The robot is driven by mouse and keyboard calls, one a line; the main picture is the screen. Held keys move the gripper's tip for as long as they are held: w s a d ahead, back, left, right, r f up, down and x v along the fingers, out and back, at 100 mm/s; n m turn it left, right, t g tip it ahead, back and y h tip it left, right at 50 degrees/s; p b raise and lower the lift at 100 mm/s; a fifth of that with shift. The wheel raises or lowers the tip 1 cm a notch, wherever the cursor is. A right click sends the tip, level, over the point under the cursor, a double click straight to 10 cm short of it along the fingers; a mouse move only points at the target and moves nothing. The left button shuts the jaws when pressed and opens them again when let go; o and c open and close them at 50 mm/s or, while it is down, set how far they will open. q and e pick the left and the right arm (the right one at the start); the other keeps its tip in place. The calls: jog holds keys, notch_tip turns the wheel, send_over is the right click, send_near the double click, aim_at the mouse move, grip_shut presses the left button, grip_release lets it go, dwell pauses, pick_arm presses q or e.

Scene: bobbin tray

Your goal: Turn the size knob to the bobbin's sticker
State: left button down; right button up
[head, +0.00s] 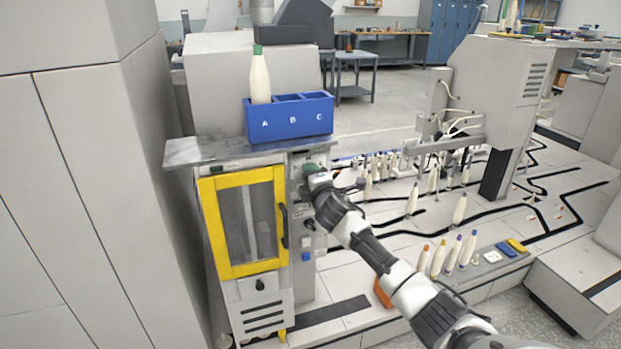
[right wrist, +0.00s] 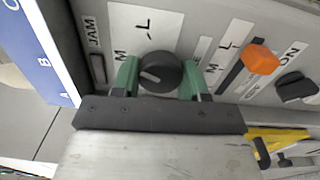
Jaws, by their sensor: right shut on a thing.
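A black round size knob (right wrist: 160,72) sits on the grey panel in the right wrist view, with a light mark on its left side. Labels M and L stand around it; other lettering there is hidden. My right gripper (right wrist: 160,82) is shut on the knob, a green fingertip on each side. In the head view my right gripper (head: 314,174) is at the panel, right of the yellow-framed door, and covers the knob. A cream bobbin (head: 260,80) with a green tip stands upright in compartment A of the blue tray (head: 290,122). I cannot make out a sticker letter. My left gripper is not in view.
An orange slider (right wrist: 258,57) with its own M and L labels and a black ON switch (right wrist: 297,88) are right of the knob. A JAM button (right wrist: 98,68) is on the left. The yellow-framed door (head: 240,222) is shut.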

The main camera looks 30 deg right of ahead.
jog(key=m, duration=0.3)
jog(key=shift+m, duration=0.3)
jog(key=shift+m+p, duration=0.35)
jog(key=shift+m, duration=1.35)
jog(key=o, duration=0.9)
jog(key=shift+d, duration=0.1)
jog(key=shift+o, duration=0.2)
jog(key=b+v, duration=0.1)
jog(key=v, duration=1)
